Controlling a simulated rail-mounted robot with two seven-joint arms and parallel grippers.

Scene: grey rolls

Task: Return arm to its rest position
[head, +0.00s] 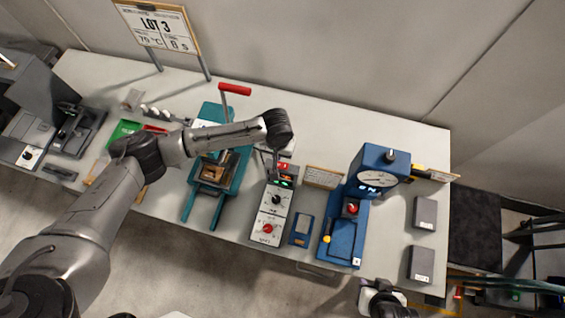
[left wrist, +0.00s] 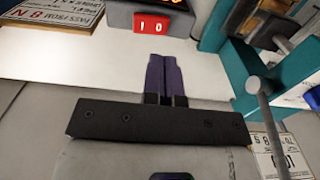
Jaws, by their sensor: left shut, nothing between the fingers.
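My left arm reaches in from the left over the bench (head: 322,118). Its left gripper (head: 275,163) hangs just above the top end of a grey control box (head: 267,215) with a black knob, a red knob and a lit green display. In the left wrist view the two purple fingers of the left gripper (left wrist: 165,78) are shut together with nothing between them.
A teal press (head: 205,180) with a red handle (head: 235,89) stands left of the control box. A blue dial device (head: 345,230) stands right of it. Two grey blocks (head: 425,213) lie at the right end. A LOT 3 sign (head: 160,32) stands behind.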

